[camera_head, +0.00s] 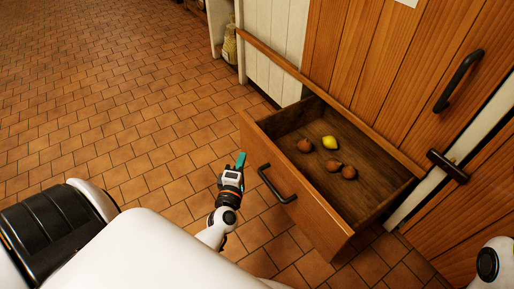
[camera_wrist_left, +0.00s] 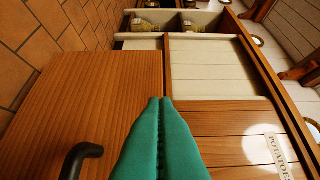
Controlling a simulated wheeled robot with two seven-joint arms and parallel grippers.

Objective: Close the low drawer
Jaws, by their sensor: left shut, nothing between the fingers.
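The low drawer (camera_head: 288,201) is wooden and stands pulled out from the cabinet in the head view. It holds a yellow lemon (camera_head: 330,142) and a few brown onions (camera_head: 333,164). A dark handle (camera_head: 276,187) is on its front; part of the handle also shows in the left wrist view (camera_wrist_left: 76,158). My left gripper (camera_head: 241,160), with teal fingers, is shut and empty, in front of the drawer front near its far end. In the left wrist view the shut fingers (camera_wrist_left: 161,135) point along the wooden surface. I cannot tell if they touch it. My right gripper is not in view.
Wooden cabinet doors with a dark handle (camera_head: 458,80) and a dark latch (camera_head: 447,166) rise behind the drawer. A jar (camera_head: 230,44) stands on a shelf at the back. The tiled floor (camera_head: 120,100) to the left is clear.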

